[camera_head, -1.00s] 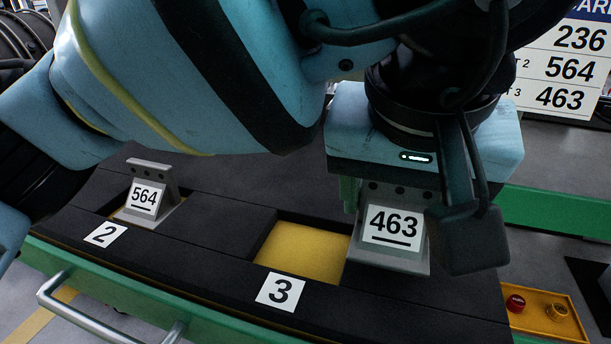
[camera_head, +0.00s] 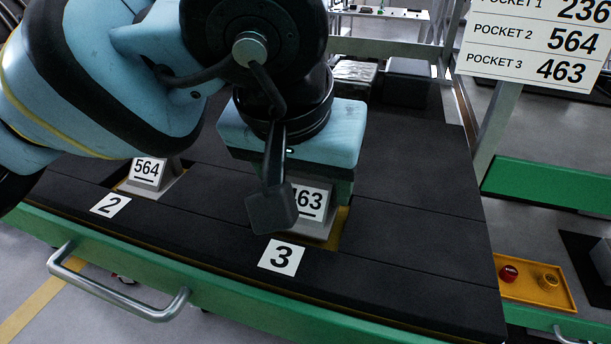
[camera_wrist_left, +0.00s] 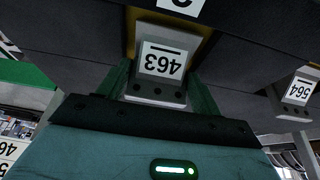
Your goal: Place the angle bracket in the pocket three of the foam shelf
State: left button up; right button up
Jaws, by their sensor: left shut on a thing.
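The angle bracket (camera_head: 322,222), grey with a white 463 label, is held by my left gripper (camera_head: 308,184) at pocket three. In the left wrist view the bracket (camera_wrist_left: 158,62) sits between the green fingers of the gripper (camera_wrist_left: 160,86). Yellow floor of pocket three (camera_head: 342,222) shows along the bracket's right side, within the black foam shelf (camera_head: 410,235). The bracket's base appears in or just over the pocket; its seating on the floor is partly hidden by my arm. My right gripper is out of view.
Another bracket (camera_head: 147,172), labelled 564, stands in pocket two to the left. A sign (camera_head: 535,42) lists pocket 3 as 463. A metal handle (camera_head: 115,295) runs along the shelf's front.

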pick_arm(q)
jog(key=shift+f, duration=0.2)
jog(key=shift+f, duration=0.2)
jog(key=o, duration=1.1)
jog(key=shift+r, duration=0.4)
jog(key=v, duration=1.1)
jog(key=shift+s+r+p, duration=0.25)
jog(key=shift+p, duration=0.05)
